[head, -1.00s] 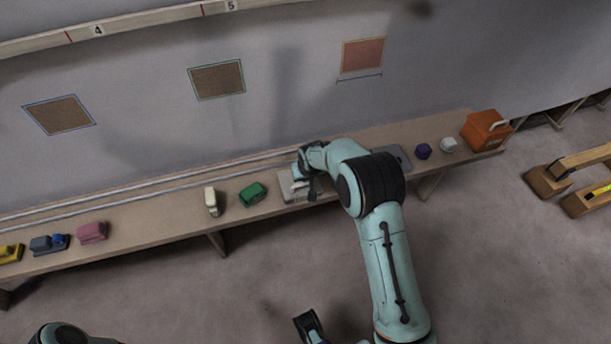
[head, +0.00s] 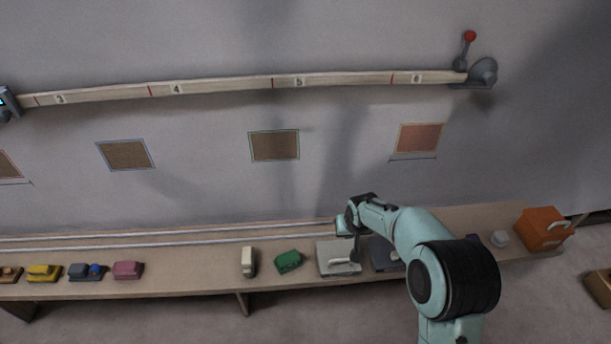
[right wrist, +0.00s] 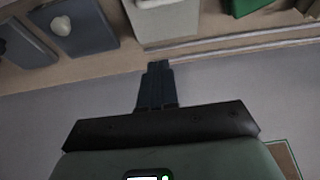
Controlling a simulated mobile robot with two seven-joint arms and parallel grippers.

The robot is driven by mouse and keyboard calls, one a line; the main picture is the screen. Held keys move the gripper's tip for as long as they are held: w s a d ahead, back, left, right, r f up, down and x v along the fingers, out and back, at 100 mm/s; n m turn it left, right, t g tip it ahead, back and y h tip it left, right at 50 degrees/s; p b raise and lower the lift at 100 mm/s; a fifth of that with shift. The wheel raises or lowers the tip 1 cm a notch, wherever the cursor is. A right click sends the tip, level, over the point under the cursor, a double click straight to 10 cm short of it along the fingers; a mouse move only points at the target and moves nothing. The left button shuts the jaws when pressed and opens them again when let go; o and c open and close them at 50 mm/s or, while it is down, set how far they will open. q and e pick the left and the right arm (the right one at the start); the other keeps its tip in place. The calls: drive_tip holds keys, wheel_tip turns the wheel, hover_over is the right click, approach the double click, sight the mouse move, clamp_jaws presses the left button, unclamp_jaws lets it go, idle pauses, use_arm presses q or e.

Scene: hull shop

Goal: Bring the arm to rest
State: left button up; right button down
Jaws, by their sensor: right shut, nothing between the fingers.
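My right arm comes in from the lower right in the head view. Its gripper (head: 356,250) is in front of a light grey box with a handle (head: 338,268) on the long bench (head: 200,284). In the right wrist view the two dark fingers (right wrist: 156,70) are together with nothing between them. Their tips point toward the light grey box (right wrist: 168,22), and I cannot tell the exact gap. My left gripper is out of view.
A green block (head: 288,262), a cream block (head: 248,261) and a pink block (head: 127,270) stand left on the bench. A dark grey panel (head: 384,258) and an orange case (head: 543,228) are to the right. A numbered rail (head: 225,85) with a red-knobbed lever (head: 469,37) runs along the wall.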

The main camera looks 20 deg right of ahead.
drive_tip(key=g+y+p, duration=0.1)
drive_tip(key=p, duration=0.1)
approach(342, 272)
wheel_tip(342, 272, down, 3)
drive_tip(key=a, duration=0.2)
drive_tip(key=s+a+f+g+y+p, duration=0.1)
drive_tip(key=s+a+f, duration=0.1)
drive_tip(key=s+f, duration=0.25)
drive_tip(key=s+a+f+g+p, duration=0.1)
drive_tip(key=s+a+f+p, duration=0.15)
drive_tip(key=s, duration=0.35)
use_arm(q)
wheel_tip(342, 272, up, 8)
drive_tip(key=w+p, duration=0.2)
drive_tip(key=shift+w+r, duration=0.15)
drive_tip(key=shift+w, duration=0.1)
use_arm(e)
drive_tip(key=s+a+f+g+y, duration=0.1)
drive_tip(key=s+a, duration=0.3)
drive_tip(key=s, duration=0.4)
drive_tip(key=s+a+m+g+y, duration=0.1)
drive_tip(key=s+a, duration=0.4)
drive_tip(key=s, duration=0.4)
drive_tip(key=shift+s+f+y, duration=0.15)
drive_tip(key=shift+f+y, duration=0.15)
drive_tip(key=shift+f, duration=0.1)
